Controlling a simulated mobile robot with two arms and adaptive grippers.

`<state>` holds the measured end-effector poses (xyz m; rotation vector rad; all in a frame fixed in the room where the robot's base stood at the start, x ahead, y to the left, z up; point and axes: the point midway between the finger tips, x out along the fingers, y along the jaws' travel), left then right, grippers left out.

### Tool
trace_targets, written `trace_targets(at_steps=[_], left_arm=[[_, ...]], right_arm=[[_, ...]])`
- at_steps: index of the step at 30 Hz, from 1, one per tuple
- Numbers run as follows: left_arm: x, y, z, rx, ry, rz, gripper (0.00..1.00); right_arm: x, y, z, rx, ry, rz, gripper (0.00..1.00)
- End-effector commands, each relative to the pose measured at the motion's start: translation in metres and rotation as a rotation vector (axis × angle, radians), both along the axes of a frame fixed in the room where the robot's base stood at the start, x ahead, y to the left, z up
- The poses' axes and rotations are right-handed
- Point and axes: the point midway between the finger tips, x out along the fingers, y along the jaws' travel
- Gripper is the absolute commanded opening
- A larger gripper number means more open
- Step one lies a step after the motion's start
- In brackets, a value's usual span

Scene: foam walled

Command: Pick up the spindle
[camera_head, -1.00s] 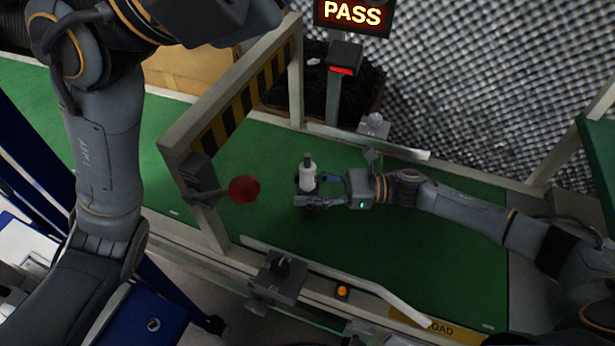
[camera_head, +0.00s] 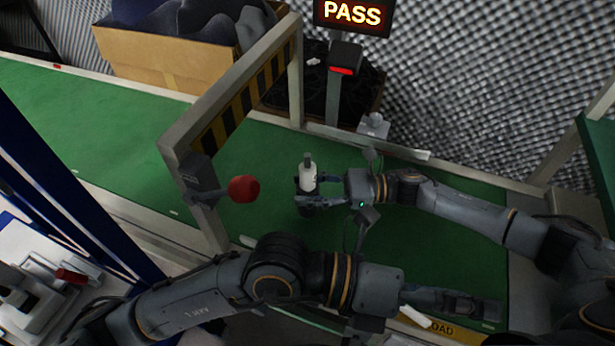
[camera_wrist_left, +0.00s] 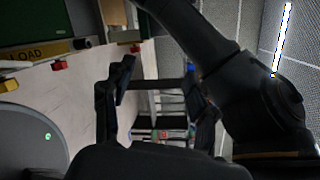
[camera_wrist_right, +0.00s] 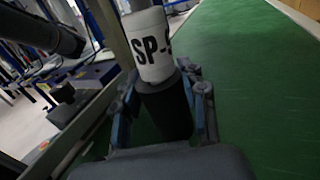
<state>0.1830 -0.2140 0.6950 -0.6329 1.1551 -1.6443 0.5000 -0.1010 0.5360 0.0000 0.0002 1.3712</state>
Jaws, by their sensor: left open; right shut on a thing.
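The spindle (camera_head: 308,178) is a white cylinder with a dark lower part and a thin dark tip, upright over the green belt (camera_head: 440,245). My right gripper (camera_head: 310,196) is shut on its dark lower part. In the right wrist view the spindle (camera_wrist_right: 151,45) shows black "SP-" lettering, with a finger on either side of the dark part. I cannot tell whether its base touches the belt. My left gripper (camera_head: 480,306) is open and empty near the belt's front edge; its fingers also show in the left wrist view (camera_wrist_left: 158,88).
A striped gate frame (camera_head: 230,120) with a red round paddle (camera_head: 244,189) stands left of the spindle. Behind the belt are a PASS sign (camera_head: 352,14) and a cardboard box (camera_head: 160,62). A yellow LOAD label (camera_head: 455,331) marks the front rail.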

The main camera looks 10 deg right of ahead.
Motion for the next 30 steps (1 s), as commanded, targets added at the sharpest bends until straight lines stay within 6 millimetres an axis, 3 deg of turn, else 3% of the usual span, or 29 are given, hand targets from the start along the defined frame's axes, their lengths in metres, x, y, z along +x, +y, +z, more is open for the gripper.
trace_targets(at_steps=[7, 14, 17, 22, 27, 30], left_arm=[[0.037, -0.029, 0.055, -0.474, -0.16, 0.245, 0.58], [0.102, -0.027, 0.071, -0.673, -0.373, 0.693, 0.58], [0.133, -0.018, 0.063, -0.657, -0.483, 0.918, 0.58], [0.178, 0.007, 0.029, -0.472, -0.69, 1.283, 0.58], [0.205, 0.042, -0.024, -0.102, -0.899, 1.553, 0.58], [0.21, 0.063, -0.055, 0.149, -1.001, 1.635, 0.58]], right_arm=[[0.0, 0.0, 0.0, 0.0, 0.0, 0.0, 0.07], [0.0, 0.0, 0.0, 0.0, 0.0, 0.0, 0.07], [0.0, 0.0, 0.0, 0.0, 0.0, 0.0, 0.07], [0.0, 0.0, 0.0, 0.0, 0.0, 0.0, 0.07], [0.0, 0.0, 0.0, 0.0, 0.0, 0.0, 0.07], [0.0, 0.0, 0.0, 0.0, 0.0, 0.0, 0.07]])
